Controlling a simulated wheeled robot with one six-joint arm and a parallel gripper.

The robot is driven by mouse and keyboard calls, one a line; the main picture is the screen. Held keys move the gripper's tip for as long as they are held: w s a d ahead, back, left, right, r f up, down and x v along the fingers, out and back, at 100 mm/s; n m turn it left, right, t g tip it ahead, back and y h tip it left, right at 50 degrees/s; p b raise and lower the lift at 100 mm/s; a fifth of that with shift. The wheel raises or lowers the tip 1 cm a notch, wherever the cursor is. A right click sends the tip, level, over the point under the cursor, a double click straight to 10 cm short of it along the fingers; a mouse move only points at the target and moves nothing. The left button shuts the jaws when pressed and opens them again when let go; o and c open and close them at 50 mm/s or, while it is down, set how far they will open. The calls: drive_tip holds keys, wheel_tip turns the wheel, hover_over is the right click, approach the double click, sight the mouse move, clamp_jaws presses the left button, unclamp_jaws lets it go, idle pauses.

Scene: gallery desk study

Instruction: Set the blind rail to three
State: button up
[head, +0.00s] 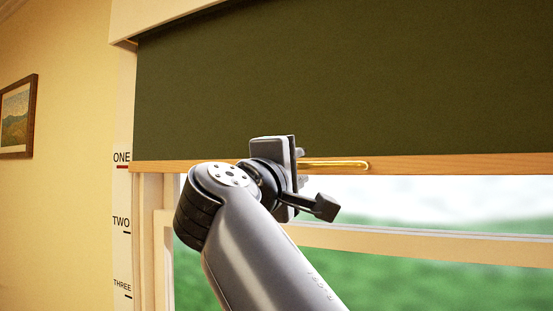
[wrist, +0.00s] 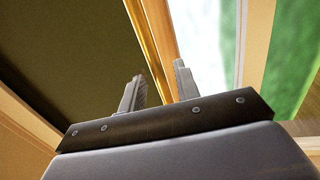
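The dark green blind (head: 330,80) hangs over the upper window, with its wooden bottom rail (head: 450,163) level with the ONE mark (head: 122,157). A brass handle (head: 345,165) runs along the rail. The TWO mark (head: 121,222) and THREE mark (head: 122,283) are lower on the left frame. My gripper (head: 301,167) is at the handle's left part and hides some of it. In the wrist view my gripper (wrist: 160,70) has its fingers apart, with the rail and brass handle (wrist: 148,45) running between their lines. I cannot tell whether either finger touches.
The window frame's crossbar (head: 420,243) runs below the rail, with blurred greenery behind the glass. A framed landscape picture (head: 18,117) hangs on the left wall. The space in front of the window below the rail looks clear apart from my arm.

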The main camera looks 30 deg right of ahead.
drive_tip(key=shift+w+d+r, duration=0.1)
drive_tip(key=shift+w+d, duration=0.3)
drive_tip(key=shift+d, duration=0.15)
drive_tip(key=shift+c, duration=0.5)
clamp_jaws()
